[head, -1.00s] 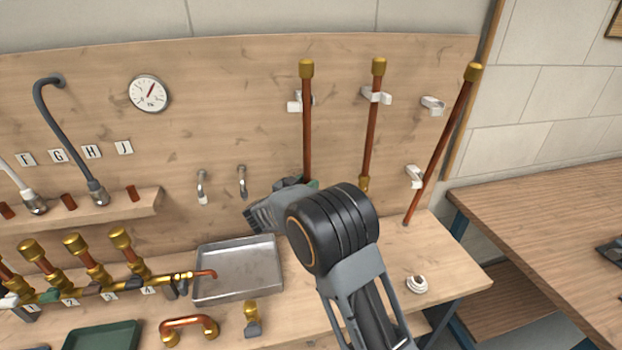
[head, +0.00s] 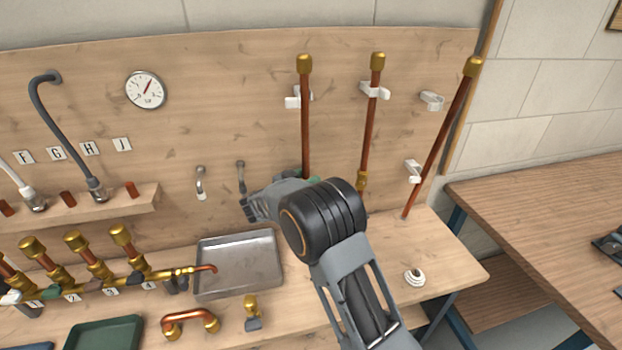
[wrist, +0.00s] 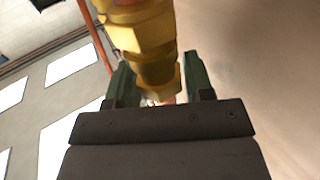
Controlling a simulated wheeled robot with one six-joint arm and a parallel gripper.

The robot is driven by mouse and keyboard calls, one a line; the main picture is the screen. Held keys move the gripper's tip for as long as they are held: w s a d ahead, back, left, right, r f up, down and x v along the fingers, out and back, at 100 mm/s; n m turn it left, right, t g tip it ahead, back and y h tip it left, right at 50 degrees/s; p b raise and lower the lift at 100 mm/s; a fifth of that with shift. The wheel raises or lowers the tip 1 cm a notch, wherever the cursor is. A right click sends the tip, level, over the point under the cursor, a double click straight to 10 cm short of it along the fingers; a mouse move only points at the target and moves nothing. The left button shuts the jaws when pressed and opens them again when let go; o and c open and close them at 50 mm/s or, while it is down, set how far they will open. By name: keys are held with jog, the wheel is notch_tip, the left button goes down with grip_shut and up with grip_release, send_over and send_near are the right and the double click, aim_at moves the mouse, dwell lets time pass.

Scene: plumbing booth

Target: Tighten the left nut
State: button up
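The left upright copper pipe (head: 305,120) has a brass cap on top, and its lower end is hidden behind my gripper in the head view. In the wrist view a brass nut (wrist: 158,73) sits between the two green fingers of my gripper (wrist: 160,80), under a larger brass fitting (wrist: 140,28). The nut nearly fills the gap. I cannot tell whether the fingers press on it or stand slightly apart.
A metal tray (head: 240,265) lies on the bench at left. Bare bench lies right of my arm, around a white ring (head: 414,277).

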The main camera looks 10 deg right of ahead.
jog(key=shift+o, duration=1.1)
jog(key=shift+a, duration=0.3)
jog(key=b+v, duration=0.2)
jog(key=v, duration=1.1)
jog(key=shift+s+a, duration=0.25)
jog(key=shift+a, duration=0.05)
